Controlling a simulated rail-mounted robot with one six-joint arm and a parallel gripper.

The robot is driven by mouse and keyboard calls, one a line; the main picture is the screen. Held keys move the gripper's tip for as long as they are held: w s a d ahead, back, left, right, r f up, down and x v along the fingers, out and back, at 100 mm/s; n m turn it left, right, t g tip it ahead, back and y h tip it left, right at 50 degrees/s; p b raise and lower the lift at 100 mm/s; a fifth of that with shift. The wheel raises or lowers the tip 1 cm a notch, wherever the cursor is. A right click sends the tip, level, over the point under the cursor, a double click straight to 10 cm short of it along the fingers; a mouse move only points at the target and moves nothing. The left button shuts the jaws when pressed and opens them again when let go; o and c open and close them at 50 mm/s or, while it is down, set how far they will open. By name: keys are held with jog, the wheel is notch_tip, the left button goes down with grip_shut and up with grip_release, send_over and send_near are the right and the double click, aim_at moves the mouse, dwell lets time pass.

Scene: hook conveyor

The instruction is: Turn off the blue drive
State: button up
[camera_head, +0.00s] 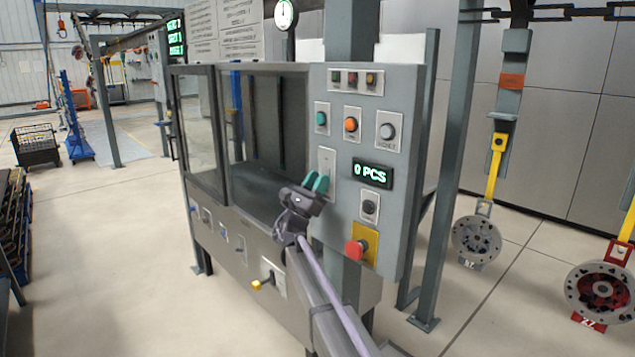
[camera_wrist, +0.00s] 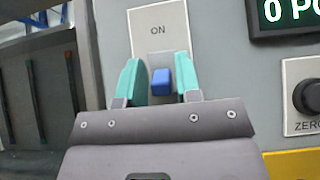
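A small blue switch lever (camera_wrist: 160,82) sits on a pale plate (camera_wrist: 158,28) marked ON above it. In the head view the plate (camera_head: 327,158) is on the grey control panel (camera_head: 395,95), and the lever is hidden by my gripper (camera_head: 316,183). In the wrist view my gripper (camera_wrist: 158,72) has two teal fingers apart, one on each side of the blue lever. A gap shows between the lever and each finger. Whether the fingertips touch the plate cannot be told.
A display (camera_head: 373,173) reads 0 PCS. A black knob (camera_head: 370,207) and a red emergency button (camera_head: 355,250) are below it. Green (camera_head: 321,118) and orange (camera_head: 351,124) buttons are above. A yellow-tipped lever (camera_head: 258,284) sticks out lower down. Hanging discs (camera_head: 476,240) are at the right.

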jog(key=shift+o, duration=1.1)
jog(key=b+v, duration=0.8)
jog(key=v, duration=0.2)
jog(key=shift+s+a+f, duration=0.2)
jog(key=shift+f, duration=0.1)
jog(key=shift+r, duration=0.1)
